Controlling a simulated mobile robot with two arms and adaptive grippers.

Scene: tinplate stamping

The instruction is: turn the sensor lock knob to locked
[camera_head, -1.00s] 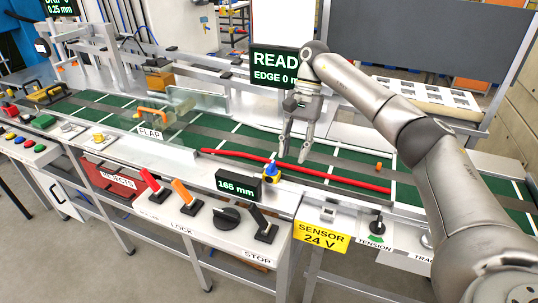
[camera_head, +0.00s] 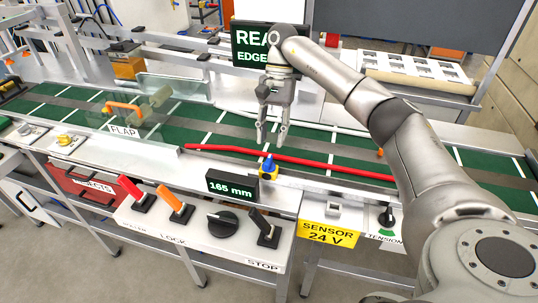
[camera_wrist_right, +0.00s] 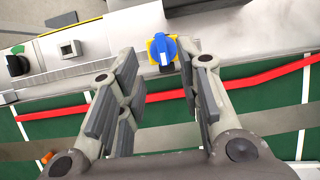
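The sensor lock knob (camera_head: 268,164) is blue on a yellow base, at the near edge of the green conveyor, right of the 165 mm display. In the right wrist view the blue knob (camera_wrist_right: 163,49) shows just beyond the fingertips, with a white mark on its face. My right gripper (camera_head: 271,142) is open and empty, fingers pointing down, above the belt behind the knob and apart from it. In the right wrist view my right gripper (camera_wrist_right: 160,72) has its fingers spread either side of the knob's line. My left gripper is not in view.
A red rail (camera_head: 320,161) runs along the belt just behind the knob. The 165 mm display (camera_head: 232,186) stands close to its left. The front panel holds red and orange levers, a black knob (camera_head: 222,223) and a black lever. A yellow SENSOR 24 V sign (camera_head: 328,233) hangs to the right.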

